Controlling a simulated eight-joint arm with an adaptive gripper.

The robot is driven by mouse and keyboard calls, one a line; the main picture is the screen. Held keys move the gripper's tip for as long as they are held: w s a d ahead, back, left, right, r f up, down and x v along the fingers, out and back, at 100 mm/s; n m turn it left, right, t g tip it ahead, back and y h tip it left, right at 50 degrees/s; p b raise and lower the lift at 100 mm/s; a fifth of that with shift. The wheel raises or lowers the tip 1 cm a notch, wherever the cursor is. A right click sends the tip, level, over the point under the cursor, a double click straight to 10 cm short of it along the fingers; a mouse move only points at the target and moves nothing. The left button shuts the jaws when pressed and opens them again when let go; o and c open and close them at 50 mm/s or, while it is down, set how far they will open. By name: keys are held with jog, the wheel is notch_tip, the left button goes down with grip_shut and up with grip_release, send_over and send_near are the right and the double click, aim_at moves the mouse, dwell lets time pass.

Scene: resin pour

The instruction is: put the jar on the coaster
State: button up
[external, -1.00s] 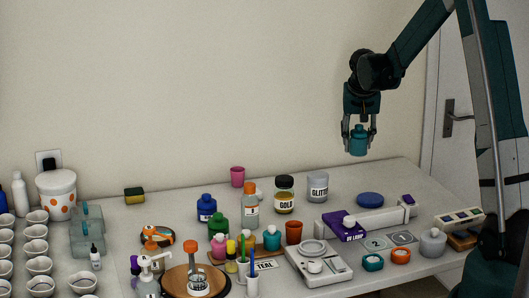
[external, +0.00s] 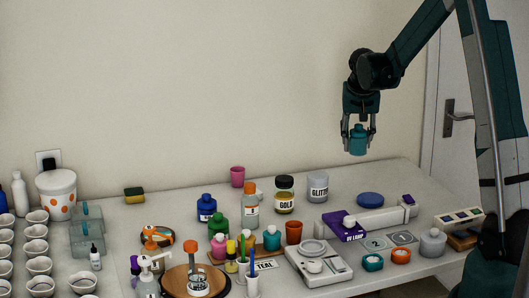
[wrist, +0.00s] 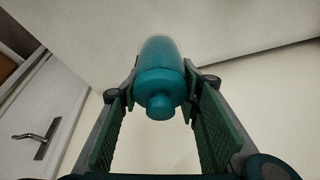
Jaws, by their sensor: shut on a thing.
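My gripper (external: 358,128) is shut on a teal jar (external: 358,143) with a narrower cap, held upright high above the right part of the table. In the wrist view the jar (wrist: 160,75) sits between the green-padded fingers, its cap toward the camera. Which thing is the coaster is not certain: a flat blue disc (external: 370,199) lies on the table below and slightly right of the jar, and a round orange-patterned piece (external: 158,236) lies at the left middle.
A gold jar (external: 284,196) and a glitter jar (external: 318,187) stand left of the blue disc. A purple box (external: 345,227), a white scale (external: 320,263) and several bottles crowd the front. Several cups fill the left. The air around the held jar is clear.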

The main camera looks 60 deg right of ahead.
jog(key=w+a+r+n+t+p, duration=0.1)
jog(key=w+a+n+p, duration=0.2)
jog(key=w+a, duration=2.2)
jog(key=w+a+n, duration=0.1)
jog(key=w+a, duration=0.2)
jog(key=a, duration=0.8)
jog(key=w+a+n+y+p, duration=0.1)
jog(key=w+a, duration=0.3)
jog(key=a, duration=0.7)
jog(key=w+a+t, duration=0.1)
jog(key=w+a, duration=0.3)
jog(key=a, duration=0.7)
jog(key=shift+a+r+n+p, duration=0.35)
jog(key=shift+r+n, duration=0.05)
jog(key=shift+r, duration=0.05)
jog(key=shift+w, duration=0.1)
send_over(158, 237)
jog(key=w+d, duration=0.3)
jog(key=shift+a+f, duration=0.2)
jog(key=shift+f, duration=2.95)
jog(key=shift+f, duration=1.85)
